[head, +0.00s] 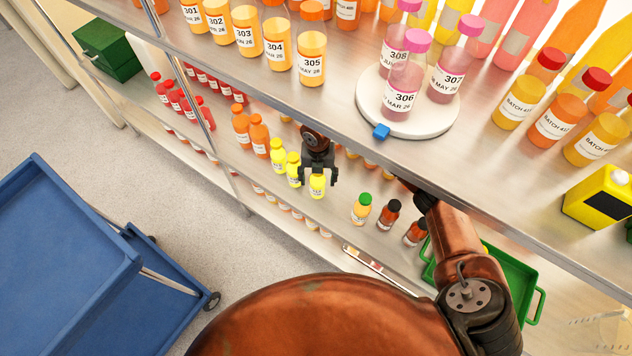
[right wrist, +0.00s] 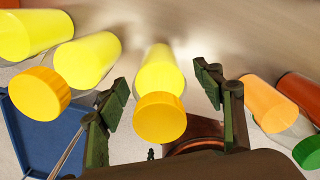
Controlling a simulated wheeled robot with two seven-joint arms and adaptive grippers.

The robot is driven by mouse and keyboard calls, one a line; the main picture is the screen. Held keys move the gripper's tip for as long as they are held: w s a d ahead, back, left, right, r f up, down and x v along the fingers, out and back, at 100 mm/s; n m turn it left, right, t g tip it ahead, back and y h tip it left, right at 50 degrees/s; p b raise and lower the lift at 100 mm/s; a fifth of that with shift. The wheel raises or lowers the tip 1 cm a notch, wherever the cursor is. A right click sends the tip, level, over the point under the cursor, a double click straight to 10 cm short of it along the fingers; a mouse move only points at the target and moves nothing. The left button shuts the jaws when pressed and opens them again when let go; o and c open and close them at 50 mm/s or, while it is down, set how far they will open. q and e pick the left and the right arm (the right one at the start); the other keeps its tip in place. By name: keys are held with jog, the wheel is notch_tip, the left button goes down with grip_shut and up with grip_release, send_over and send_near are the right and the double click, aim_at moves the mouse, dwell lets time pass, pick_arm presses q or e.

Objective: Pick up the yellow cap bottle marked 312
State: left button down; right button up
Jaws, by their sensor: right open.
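My right gripper (head: 318,174) is at the lower shelf, its fingers open on either side of a yellow bottle (head: 317,187). In the right wrist view, this bottle (right wrist: 160,72) with its orange-yellow cap (right wrist: 160,117) lies between the open fingers (right wrist: 162,90), with a gap on both sides. Its label is too small to read in the head view, so I cannot tell whether it says 312. Two more yellow bottles stand to its left in the head view, one near (head: 293,170) and one farther (head: 278,156). My left gripper is not in view.
The upper shelf above holds orange bottles (head: 310,58) and a white round stand (head: 408,122) with pink-capped bottles. A green-capped bottle (head: 361,209) and dark-capped bottles (head: 389,214) stand right of the gripper. A green tray (head: 512,280) and blue cart (head: 60,240) are nearby.

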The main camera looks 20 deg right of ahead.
notch_tip(320, 180, down, 3)
jog(key=shift+r, duration=0.3)
jog(key=c, duration=1.5)
